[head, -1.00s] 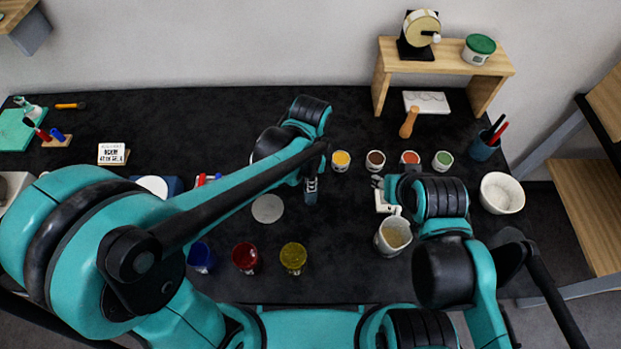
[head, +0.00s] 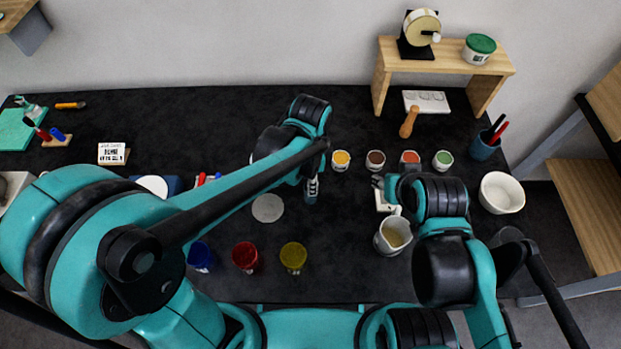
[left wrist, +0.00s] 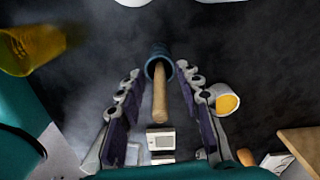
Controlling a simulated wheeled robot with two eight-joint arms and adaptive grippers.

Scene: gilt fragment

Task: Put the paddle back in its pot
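In the left wrist view the paddle (left wrist: 160,104) shows as a pale wooden stick. Its far end appears to be inside the mouth of a blue-grey pot (left wrist: 158,52); how deep is hidden. My left gripper (left wrist: 155,88) is open, with one finger on each side of the stick and dark gaps between. In the head view my left gripper (head: 312,188) points down at mid-table, and the pot (head: 311,198) is partly hidden below it. My right gripper (head: 378,183) is beside a white item (head: 384,201), its fingers mostly hidden by my arm.
A grey jug (head: 392,237) stands near my right arm. Several small paint pots, including a yellow one (head: 341,160), line up behind. Blue, red and yellow jars (head: 293,257) stand in front. A grey disc (head: 267,208) lies left of my left gripper. A white bowl (head: 501,193) is at right.

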